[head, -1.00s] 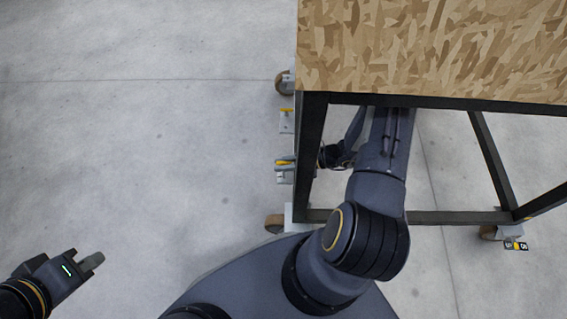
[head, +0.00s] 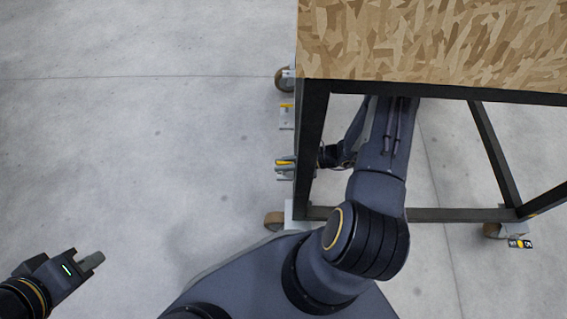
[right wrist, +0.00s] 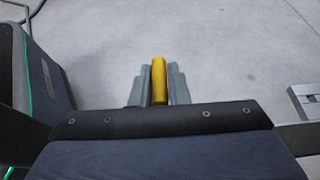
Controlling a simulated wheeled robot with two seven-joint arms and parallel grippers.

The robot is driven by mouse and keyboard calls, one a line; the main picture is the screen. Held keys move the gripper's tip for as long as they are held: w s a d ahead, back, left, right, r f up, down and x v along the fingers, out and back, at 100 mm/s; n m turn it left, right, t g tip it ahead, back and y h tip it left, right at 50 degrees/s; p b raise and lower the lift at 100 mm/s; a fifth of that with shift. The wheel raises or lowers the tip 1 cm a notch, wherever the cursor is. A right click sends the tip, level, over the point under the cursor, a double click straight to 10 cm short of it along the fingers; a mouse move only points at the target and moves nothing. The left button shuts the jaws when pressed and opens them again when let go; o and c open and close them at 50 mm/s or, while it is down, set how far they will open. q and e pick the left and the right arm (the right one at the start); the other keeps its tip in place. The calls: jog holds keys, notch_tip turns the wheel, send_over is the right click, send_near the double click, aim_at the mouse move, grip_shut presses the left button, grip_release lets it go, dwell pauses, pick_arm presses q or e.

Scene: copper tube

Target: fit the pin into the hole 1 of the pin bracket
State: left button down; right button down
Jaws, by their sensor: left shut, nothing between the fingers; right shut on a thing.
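The yellow pin (right wrist: 159,82) is between the grey fingers of my right gripper (right wrist: 160,92) in the right wrist view. That gripper is shut on it. In the head view the pin (head: 285,162) and the right gripper (head: 285,169) show small, just left of the cart's dark post. A grey bracket with a yellow top (head: 287,117) stands apart above them on the same side; I cannot make out its holes. A grey bracket-like part with a slot (right wrist: 307,101) is at the right edge of the wrist view, apart from the pin. My left gripper (head: 93,261) is shut and empty at lower left.
A cart with a chipboard top (head: 430,40), dark frame (head: 312,150) and casters (head: 285,79) fills the upper right. My right arm passes under the top and through the frame, close to the post. The concrete floor at left is clear.

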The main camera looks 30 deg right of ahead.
jog(key=shift+f+b, duration=1.5)
jog(key=shift+f, duration=0.35)
jog(key=c, duration=1.3)
grip_release()
jog(key=p+v, duration=0.2)
jog(key=v, duration=0.4)
jog(key=shift+s+d+r+p, duration=0.1)
jog(key=shift+d+r+p, duration=0.15)
jog(key=shift+d+p, duration=0.05)
jog(key=shift+s+d+r, duration=0.1)
jog(key=shift+s+d, duration=0.2)
jog(key=shift+d, duration=0.15)
